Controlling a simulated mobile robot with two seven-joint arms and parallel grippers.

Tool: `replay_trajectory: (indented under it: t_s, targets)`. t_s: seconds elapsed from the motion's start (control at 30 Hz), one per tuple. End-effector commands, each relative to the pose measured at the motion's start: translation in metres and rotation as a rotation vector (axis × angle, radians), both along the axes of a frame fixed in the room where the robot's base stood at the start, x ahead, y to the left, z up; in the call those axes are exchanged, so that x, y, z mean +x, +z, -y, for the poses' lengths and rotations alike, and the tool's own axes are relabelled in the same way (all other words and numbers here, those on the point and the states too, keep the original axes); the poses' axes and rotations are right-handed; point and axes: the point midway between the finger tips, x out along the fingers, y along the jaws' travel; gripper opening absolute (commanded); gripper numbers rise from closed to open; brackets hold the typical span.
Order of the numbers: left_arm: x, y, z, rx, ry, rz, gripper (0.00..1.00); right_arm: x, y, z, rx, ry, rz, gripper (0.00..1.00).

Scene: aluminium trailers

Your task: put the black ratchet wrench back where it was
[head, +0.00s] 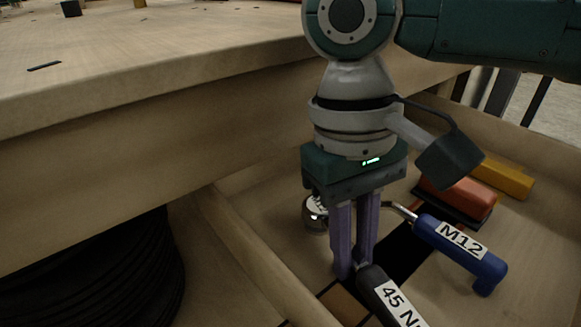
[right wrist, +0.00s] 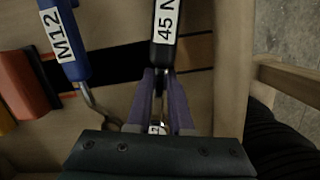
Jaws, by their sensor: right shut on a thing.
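The black ratchet wrench (head: 388,297), labelled "45 N…", is in the open wooden drawer area at the lower middle of the head view, its handle running off the bottom edge. My right gripper (head: 354,268) points down with its purple fingers shut on the wrench near the top of the handle. In the right wrist view the black handle (right wrist: 165,28) extends away from the fingers, with a bit of metal (right wrist: 157,127) between them. Whether the wrench touches the drawer floor cannot be told. My left gripper is not in view.
A blue-handled tool (head: 458,250) labelled M12 lies close to the right of my gripper. An orange block (head: 458,197) and a yellow block (head: 503,178) lie beyond. A wooden divider (head: 255,255) and worktop (head: 150,75) are left; a black coil (head: 95,275) is lower left.

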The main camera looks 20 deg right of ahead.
Motion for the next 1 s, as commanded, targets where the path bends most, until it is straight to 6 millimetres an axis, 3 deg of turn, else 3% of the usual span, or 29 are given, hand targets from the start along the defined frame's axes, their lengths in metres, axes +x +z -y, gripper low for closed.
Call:
replay_trajectory:
  t_s: [0.33, 0.37, 0.67, 1.0]
  targets:
    - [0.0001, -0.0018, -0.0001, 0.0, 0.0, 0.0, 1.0, -0.0041, -0.0083, 0.0018, -0.008, 0.001, -0.012, 0.0]
    - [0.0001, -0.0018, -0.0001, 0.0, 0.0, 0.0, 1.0, -0.0042, -0.0083, 0.0019, -0.008, 0.001, -0.012, 0.21]
    - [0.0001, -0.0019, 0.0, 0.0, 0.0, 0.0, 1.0, -0.0044, -0.0085, 0.0011, -0.006, 0.001, -0.013, 0.55]
    - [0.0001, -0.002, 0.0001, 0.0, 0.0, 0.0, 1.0, -0.0048, -0.0083, -0.0007, -0.002, 0.004, -0.013, 0.55]
